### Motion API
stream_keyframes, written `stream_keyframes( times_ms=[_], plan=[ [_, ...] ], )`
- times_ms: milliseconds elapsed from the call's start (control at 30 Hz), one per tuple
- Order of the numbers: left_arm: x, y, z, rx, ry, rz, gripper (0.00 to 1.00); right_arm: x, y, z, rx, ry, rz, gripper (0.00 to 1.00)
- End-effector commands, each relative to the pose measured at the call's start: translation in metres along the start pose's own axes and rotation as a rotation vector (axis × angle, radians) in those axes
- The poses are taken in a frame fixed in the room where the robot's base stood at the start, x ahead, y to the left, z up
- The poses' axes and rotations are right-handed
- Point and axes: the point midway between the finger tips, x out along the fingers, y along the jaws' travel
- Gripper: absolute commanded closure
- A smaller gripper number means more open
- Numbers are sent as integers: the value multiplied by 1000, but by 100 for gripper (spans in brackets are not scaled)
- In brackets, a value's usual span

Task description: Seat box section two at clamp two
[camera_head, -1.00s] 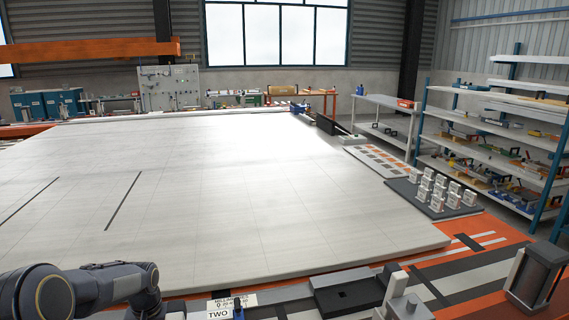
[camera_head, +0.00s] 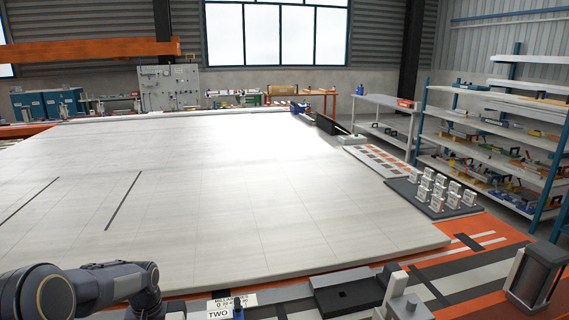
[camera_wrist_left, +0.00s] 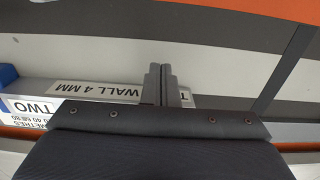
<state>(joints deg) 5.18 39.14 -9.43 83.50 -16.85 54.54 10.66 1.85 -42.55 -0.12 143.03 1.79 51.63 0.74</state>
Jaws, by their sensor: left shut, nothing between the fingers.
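My left gripper (camera_wrist_left: 163,85) is shut and empty in the left wrist view, its two dark fingers pressed together. A pale grey bar labelled "WALL 4 MM" (camera_wrist_left: 62,88) lies just beyond and beneath the fingers; they cover part of its lettering, and I cannot tell whether they touch it. A "TWO" plate with a millimetre scale (camera_wrist_left: 32,109) sits by a blue part (camera_wrist_left: 8,76) at the left. In the head view the "TWO" plate (camera_head: 219,314) and a blue part (camera_head: 238,311) show at the bottom edge. My left arm enters at lower left; its gripper is hidden there. My right gripper is not in view.
A large pale panel (camera_head: 200,200) fills the middle and is clear on top. Several small white pieces stand on a dark mat (camera_head: 415,204) at right.

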Motion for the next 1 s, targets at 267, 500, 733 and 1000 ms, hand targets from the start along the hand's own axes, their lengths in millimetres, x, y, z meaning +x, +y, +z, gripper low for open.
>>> stream_keyframes(
  times_ms=[267, 500, 733, 1000],
  plan=[
    [0, 0, -6, 0, -1, 0, 100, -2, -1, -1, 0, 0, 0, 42],
    [0, 0, -11, 0, 0, 0, 100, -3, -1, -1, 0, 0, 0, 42],
    [0, 0, -16, -1, 0, 0, 100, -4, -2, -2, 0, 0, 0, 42],
    [0, 0, -21, -1, 0, 0, 100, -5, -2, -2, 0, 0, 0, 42]
  ],
)
